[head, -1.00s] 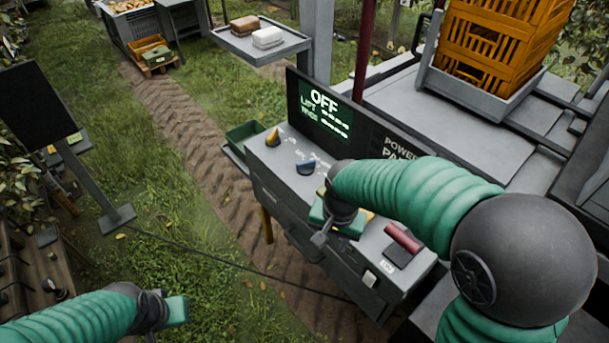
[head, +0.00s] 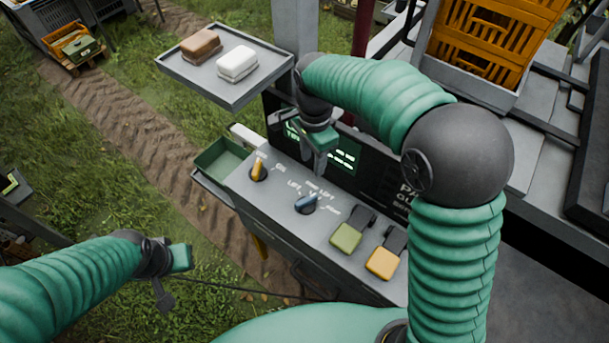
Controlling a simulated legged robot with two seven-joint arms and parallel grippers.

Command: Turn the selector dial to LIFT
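The grey control panel (head: 285,222) has a yellow-orange dial (head: 258,168) at its left end. My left gripper (head: 178,262) hangs over the grass, left of the panel, away from both dials.
A tray (head: 228,85) with a brown and a white block stands behind. A green bin (head: 220,158) adjoins the panel's left end. Orange crates (head: 500,45) stand at back right.

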